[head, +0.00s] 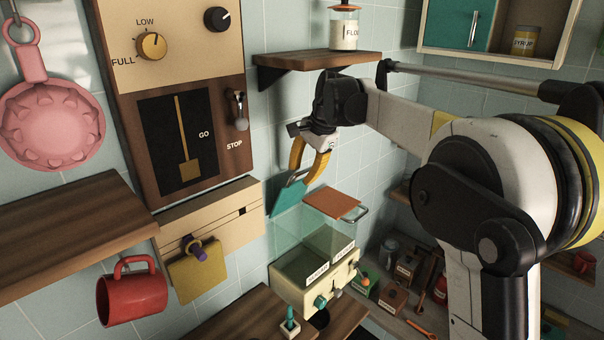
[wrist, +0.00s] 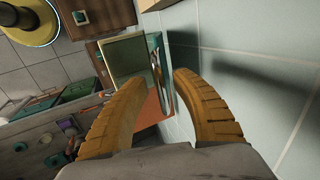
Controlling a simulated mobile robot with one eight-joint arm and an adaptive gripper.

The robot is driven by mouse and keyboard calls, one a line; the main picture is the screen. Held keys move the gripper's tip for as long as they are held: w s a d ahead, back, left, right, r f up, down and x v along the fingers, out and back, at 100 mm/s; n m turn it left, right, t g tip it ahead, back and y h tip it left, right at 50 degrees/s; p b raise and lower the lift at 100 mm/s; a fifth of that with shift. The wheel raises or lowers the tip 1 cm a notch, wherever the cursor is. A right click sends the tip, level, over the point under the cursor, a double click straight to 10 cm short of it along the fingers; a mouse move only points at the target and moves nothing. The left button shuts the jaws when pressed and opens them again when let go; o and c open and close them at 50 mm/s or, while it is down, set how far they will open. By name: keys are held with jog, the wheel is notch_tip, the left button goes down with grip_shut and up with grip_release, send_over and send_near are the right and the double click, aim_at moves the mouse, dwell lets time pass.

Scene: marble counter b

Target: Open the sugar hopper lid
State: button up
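The clear hopper (head: 305,262) has a cream front with two small labels, too small to read surely. A teal lid (head: 287,200) with a metal handle stands steeply tilted up near the wall at its left. An orange lid (head: 332,204) with a metal handle lies flat at its right. My gripper (head: 303,176), with yellow fingers, is at the teal lid's upper edge. In the wrist view the fingers are spread (wrist: 158,78), with the teal lid (wrist: 156,58) seen nearly edge-on between them; contact cannot be told. The orange lid also shows there (wrist: 152,110).
A wooden shelf (head: 300,60) with a jar (head: 344,28) is above my gripper. A brown control panel (head: 185,110) is on the left wall, with a red mug (head: 130,292) below. Small boxes and tools crowd the lower shelf at right. Tiled wall is close behind the lids.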

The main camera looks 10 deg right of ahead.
jog(key=v, duration=1.1)
jog(key=shift+r, duration=0.3)
jog(key=shift+s, duration=0.15)
